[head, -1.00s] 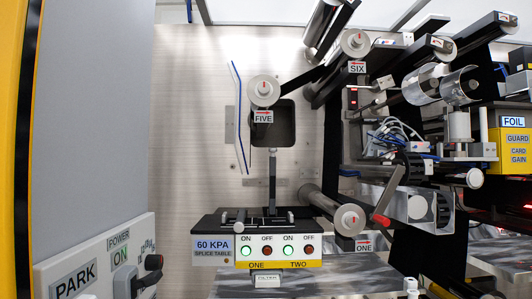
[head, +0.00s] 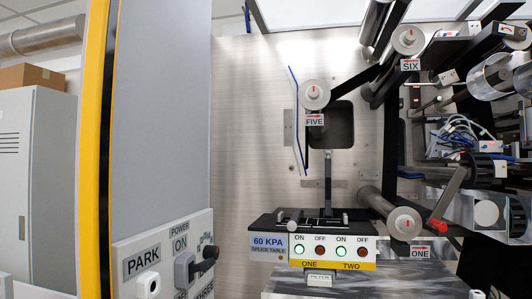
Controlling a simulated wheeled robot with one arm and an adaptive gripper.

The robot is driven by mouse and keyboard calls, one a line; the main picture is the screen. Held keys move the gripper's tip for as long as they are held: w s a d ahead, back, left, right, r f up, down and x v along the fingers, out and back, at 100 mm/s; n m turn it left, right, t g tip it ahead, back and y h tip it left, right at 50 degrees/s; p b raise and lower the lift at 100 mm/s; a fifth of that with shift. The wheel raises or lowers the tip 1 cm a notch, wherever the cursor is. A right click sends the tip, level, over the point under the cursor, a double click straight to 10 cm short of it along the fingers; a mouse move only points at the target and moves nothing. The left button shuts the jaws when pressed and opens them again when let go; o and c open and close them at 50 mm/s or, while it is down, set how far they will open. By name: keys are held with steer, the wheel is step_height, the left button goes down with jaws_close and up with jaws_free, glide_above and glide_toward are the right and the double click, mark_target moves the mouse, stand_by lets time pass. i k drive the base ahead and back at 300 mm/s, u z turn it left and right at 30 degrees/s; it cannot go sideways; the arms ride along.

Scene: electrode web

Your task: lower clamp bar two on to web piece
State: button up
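The splice table (head: 265,223) is a dark flat unit on the metal panel, labelled 60 KPA. Its front panel (head: 312,250) has ON and OFF buttons over the words ONE and TWO; both ON buttons look green. Thin metallic bars (head: 322,217) lie across the table top; they are too small to tell which is clamp bar two or whether it is raised. A dark narrow strip (head: 328,180), perhaps web, comes down to the table from above. I cannot make out a separate web piece. My gripper is not in view.
Roller FIVE (head: 314,94) stands above the table and roller ONE (head: 404,222) at its right. A red-handled crank (head: 445,210) sticks out farther right. A tall grey panel with a yellow edge (head: 97,120) and a PARK switch box (head: 143,262) stand at the left.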

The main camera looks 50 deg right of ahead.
mark_target(328, 182)
steer(key=u, duration=1.25)
steer(key=k, duration=1.3)
steer(key=z, duration=1.25)
